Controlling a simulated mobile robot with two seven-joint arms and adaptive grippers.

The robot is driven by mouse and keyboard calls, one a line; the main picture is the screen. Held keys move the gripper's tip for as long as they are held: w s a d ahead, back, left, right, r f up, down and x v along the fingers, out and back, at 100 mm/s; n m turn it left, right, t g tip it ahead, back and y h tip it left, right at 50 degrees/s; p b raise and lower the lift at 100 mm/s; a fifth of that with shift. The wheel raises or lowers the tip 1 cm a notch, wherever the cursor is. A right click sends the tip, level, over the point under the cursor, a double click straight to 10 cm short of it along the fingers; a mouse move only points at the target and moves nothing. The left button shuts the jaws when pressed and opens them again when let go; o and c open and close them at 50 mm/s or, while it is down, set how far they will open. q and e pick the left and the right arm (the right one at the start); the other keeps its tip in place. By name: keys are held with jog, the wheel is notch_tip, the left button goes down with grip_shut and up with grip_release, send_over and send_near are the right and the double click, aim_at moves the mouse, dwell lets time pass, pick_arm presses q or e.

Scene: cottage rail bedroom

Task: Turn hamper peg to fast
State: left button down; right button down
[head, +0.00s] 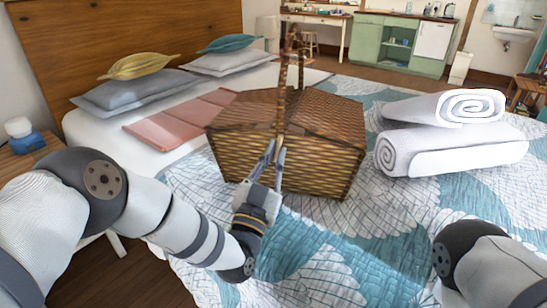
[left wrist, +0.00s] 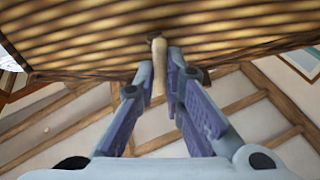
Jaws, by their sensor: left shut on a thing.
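The wicker hamper (head: 318,165) stands on the bed with its lid down and its tall handle (head: 290,55) upright. My left gripper (head: 270,155) is at the hamper's near side, below the handle. In the left wrist view my left gripper (left wrist: 167,85) has its two fingers on either side of a pale wooden peg (left wrist: 159,62) and is shut on it. The peg stands at the edge of the woven wicker (left wrist: 90,40). In the head view the peg is hidden by the fingers. My right gripper is outside both views; only part of that arm shows at lower right.
Rolled white towels (head: 450,150) lie on the bed right of the hamper. A folded pink cloth (head: 180,119) lies to its left, with grey pillows (head: 135,90) behind. The patterned quilt (head: 350,245) in front of the hamper is clear between my arms.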

pick_arm(q)
jog(key=shift+d+n+y, duration=0.1)
jog(key=shift+n+y, duration=0.6)
jog(key=shift+n, duration=0.9)
jog(key=shift+t, duration=0.3)
jog(key=c, duration=1.7)
grip_release()
jog(key=v, duration=1.2)
jog(key=shift+s, duration=0.1)
